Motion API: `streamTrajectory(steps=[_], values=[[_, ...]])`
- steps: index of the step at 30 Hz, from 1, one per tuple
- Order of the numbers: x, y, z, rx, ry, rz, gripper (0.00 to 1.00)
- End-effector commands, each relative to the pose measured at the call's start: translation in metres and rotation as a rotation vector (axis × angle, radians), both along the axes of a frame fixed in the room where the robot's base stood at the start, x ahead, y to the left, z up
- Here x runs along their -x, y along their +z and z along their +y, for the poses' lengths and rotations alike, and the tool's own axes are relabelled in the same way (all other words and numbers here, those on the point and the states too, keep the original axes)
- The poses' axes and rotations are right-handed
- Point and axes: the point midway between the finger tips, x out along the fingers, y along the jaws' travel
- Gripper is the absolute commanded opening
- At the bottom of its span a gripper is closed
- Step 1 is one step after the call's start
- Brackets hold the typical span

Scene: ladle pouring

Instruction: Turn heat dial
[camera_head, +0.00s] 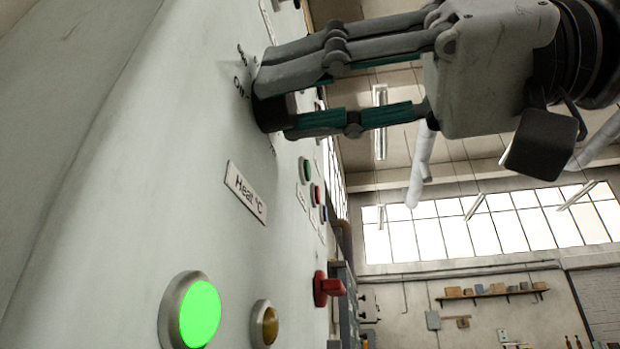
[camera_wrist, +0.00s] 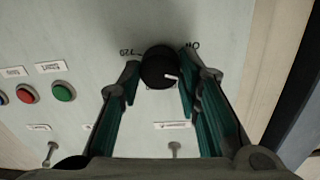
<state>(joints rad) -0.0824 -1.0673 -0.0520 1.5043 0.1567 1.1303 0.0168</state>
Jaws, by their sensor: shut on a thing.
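The heat dial is a round black knob on a pale grey control panel. In the head view the dial (camera_head: 270,112) sits at the upper left part of the panel, above the "Heat °C" label (camera_head: 246,193). My gripper (camera_head: 278,100) reaches in from the right with its fingers around the dial. In the wrist view the dial (camera_wrist: 159,68) lies between the fingertips of my gripper (camera_wrist: 160,75). Its white pointer mark points to the right and slightly down. Markings "ON" and "720" show near its rim. The fingers are shut on the dial.
The panel carries a lit green button (camera_head: 200,312), a yellow button (camera_head: 265,325) and a red switch (camera_head: 327,288) below the dial. Small green and red buttons (camera_wrist: 64,92) show left in the wrist view. Open room lies right of the panel.

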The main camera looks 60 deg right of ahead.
Motion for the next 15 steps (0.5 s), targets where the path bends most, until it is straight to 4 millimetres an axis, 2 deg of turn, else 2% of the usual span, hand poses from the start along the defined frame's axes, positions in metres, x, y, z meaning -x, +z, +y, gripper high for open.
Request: streamTrajectory(steps=[14,15], values=[[-0.0011,-0.0019,0.0006,0.013,0.001,0.003,0.04],[-0.0011,-0.0019,0.0006,0.013,0.001,0.003,0.4]])
